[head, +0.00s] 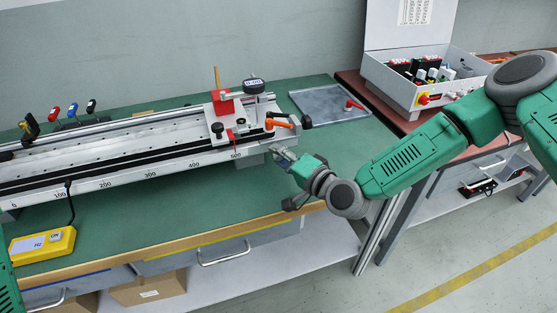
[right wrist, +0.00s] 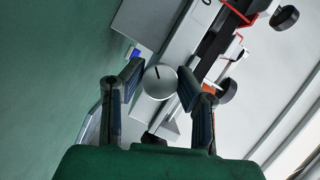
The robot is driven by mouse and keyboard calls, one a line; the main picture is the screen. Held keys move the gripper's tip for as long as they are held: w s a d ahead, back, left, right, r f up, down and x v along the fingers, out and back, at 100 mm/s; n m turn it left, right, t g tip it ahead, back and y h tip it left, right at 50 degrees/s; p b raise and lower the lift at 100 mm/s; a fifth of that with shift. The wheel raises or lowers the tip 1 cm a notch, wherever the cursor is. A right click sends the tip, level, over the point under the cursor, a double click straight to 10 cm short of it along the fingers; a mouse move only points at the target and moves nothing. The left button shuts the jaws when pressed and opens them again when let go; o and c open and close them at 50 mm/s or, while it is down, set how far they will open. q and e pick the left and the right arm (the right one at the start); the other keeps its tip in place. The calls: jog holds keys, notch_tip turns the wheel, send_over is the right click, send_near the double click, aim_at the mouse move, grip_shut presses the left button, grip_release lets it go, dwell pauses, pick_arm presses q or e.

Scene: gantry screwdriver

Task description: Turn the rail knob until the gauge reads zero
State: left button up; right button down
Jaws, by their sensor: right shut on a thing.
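The rail (head: 130,172) with its printed scale lies along the green bench. The gauge (head: 254,86) stands on the carriage at the rail's right end; its small display appears to read 0.00. The silver rail knob (right wrist: 159,82), with a dark line on its face, sits between the fingers of my right gripper (right wrist: 160,90) in the right wrist view. In the head view my right gripper (head: 281,153) is at the rail's right end, shut on the knob and mostly hiding it. My left gripper is out of view.
An orange-handled lever (head: 282,123) is just above my right gripper. A grey plate (head: 325,103) lies behind it. A yellow box (head: 42,245) is at the front left. An open case (head: 420,85) stands at the back right.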

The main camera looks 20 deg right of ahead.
jog(key=shift+s+d+f, duration=0.1)
jog(key=shift+s+f, duration=0.1)
jog(key=shift+f, duration=0.15)
jog(key=c, duration=1.2)
grip_release()
jog(key=shift+d+r, duration=0.1)
jog(key=shift+r, duration=0.05)
jog(key=v, duration=1.2)
jog(key=shift+d, duration=0.15)
